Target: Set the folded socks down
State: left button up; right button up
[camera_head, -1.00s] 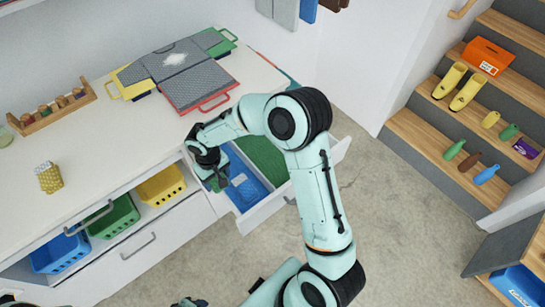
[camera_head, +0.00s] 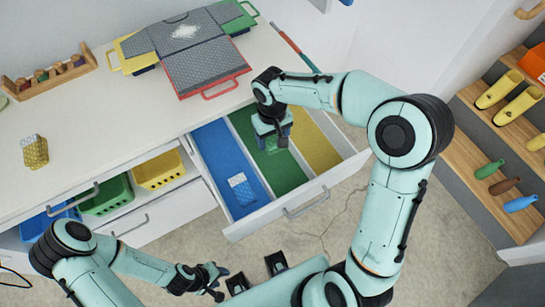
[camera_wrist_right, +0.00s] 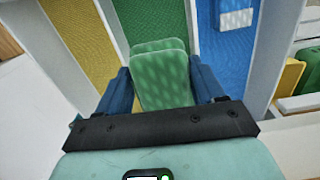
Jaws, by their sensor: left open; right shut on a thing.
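My right gripper (camera_head: 275,140) is over the middle, green-lined compartment (camera_head: 284,172) of the open drawer. It is shut on green folded socks (camera_wrist_right: 160,78), which stand between its blue fingers in the right wrist view. I cannot tell whether they touch the compartment floor. Blue folded socks (camera_head: 242,188) lie in the blue-lined compartment (camera_head: 222,155), and also show in the right wrist view (camera_wrist_right: 236,16). Yellow folded socks (camera_head: 35,151) stand on the white countertop. My left gripper (camera_head: 215,280) is open and empty in front of the drawer.
The yellow-lined compartment (camera_head: 315,143) is empty where visible. Thin dividers separate the compartments. A wooden rack (camera_head: 50,80) and grey-topped coloured trays (camera_head: 190,45) stand on the counter. Green (camera_head: 107,195) and yellow (camera_head: 160,170) baskets sit on the shelf below. Stairs with shoes and bottles are at right.

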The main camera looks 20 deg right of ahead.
jog(key=s+d+r+b, duration=0.2)
jog(key=s+r+b, duration=0.2)
jog(key=s+r, duration=0.1)
jog(key=b, duration=0.3)
send_over(284, 176)
jog(key=shift+n, duration=0.4)
notch_tip(284, 176, down, 14)
jog(key=shift+s+f, duration=0.1)
jog(key=shift+s, duration=0.05)
pick_arm(q)
notch_tip(284, 176, down, 10)
jog(key=s, duration=0.2)
jog(key=shift+d+r+b, duration=0.25)
jog(key=shift+d+b, duration=0.1)
pick_arm(e)
jog(key=shift+f, duration=2.5)
jog(key=shift+f, duration=0.15)
pick_arm(q)
jog(key=shift+f, duration=0.1)
pick_arm(e)
jog(key=o, duration=1)
